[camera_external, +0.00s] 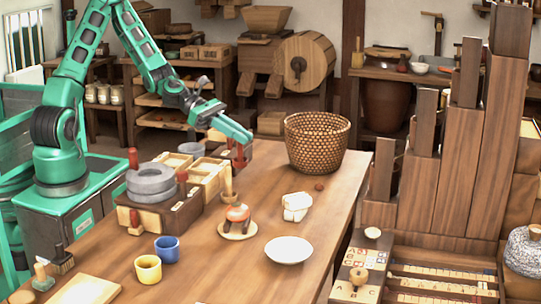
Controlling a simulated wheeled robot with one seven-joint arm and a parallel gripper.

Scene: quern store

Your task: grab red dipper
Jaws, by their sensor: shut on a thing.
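My gripper (237,134) reaches over the far left part of the wooden table (330,215). It is shut on a small dark red thing, which looks like the red dipper (240,155); it shows just under the green fingers at the table's far edge. The fingers hide part of it, and its full shape is too small to tell. I cannot tell whether it touches the table.
A woven basket (317,142) stands right of my gripper. A grey quern (151,183), wooden trays (206,178) and a small wooden mortar (228,186) stand nearer. A white plate (289,250), blue cup (167,249) and yellow cup (148,269) are in front.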

